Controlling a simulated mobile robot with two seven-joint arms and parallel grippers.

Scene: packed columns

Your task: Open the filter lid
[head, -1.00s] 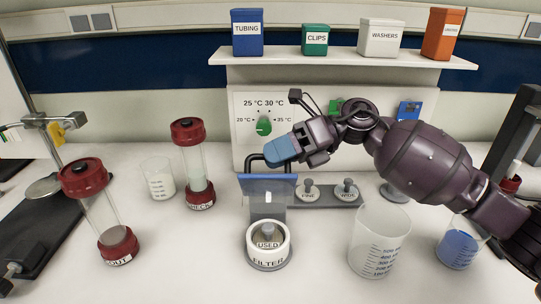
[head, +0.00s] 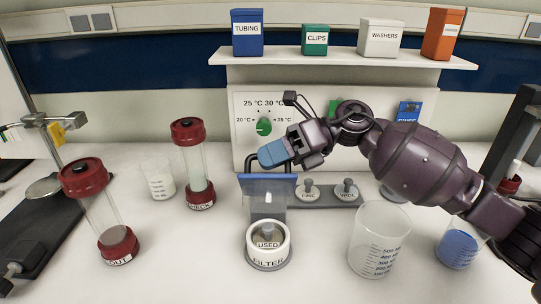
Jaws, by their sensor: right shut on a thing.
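The filter (head: 268,257) is a white round cup marked FILTER, with a disc marked USED inside. Its lid (head: 267,194), a clear panel with a blue upper edge, stands raised behind the cup, so the cup's top is uncovered. A black bar-shaped handle (head: 248,164) rises at the lid's top. My right gripper (head: 273,154) has its blue fingertips at this handle, shut on it, and they hide part of it. My left gripper is not in view.
A clear beaker (head: 378,246) stands right of the filter, and one with blue liquid (head: 459,247) farther right. The CHECK tube (head: 196,165) and OUT tube (head: 100,213) stand left. A grey rack (head: 325,196) with two knobs lies behind. The front left counter is clear.

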